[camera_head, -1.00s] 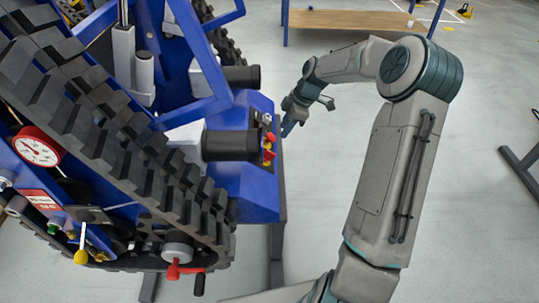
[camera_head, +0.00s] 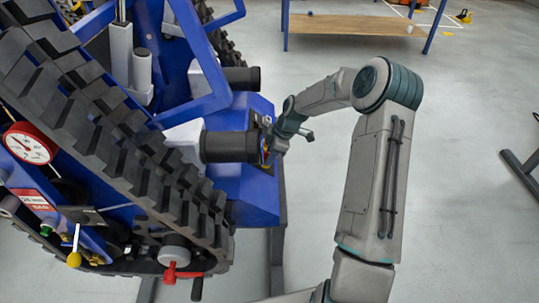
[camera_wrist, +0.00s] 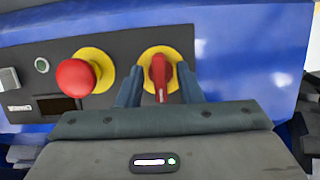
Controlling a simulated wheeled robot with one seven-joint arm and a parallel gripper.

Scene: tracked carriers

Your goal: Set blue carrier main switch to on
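The blue carrier (camera_head: 240,195) stands on the left in the head view, with black tracks. In the wrist view its dark control panel (camera_wrist: 113,58) carries a red rotary switch (camera_wrist: 159,72) on a yellow disc, its handle pointing toward my gripper. My gripper (camera_wrist: 160,82) has one finger on each side of the switch handle. The fingers look apart, with gaps to the handle; contact is not visible. In the head view my gripper (camera_head: 270,148) is at the carrier's right end, and the switch is hidden there.
A red mushroom button (camera_wrist: 76,77) on a yellow disc sits just left of the switch. A small display (camera_wrist: 57,104) and a green-ringed button (camera_wrist: 42,65) lie further left. A black cylinder (camera_head: 230,146) juts out near my gripper.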

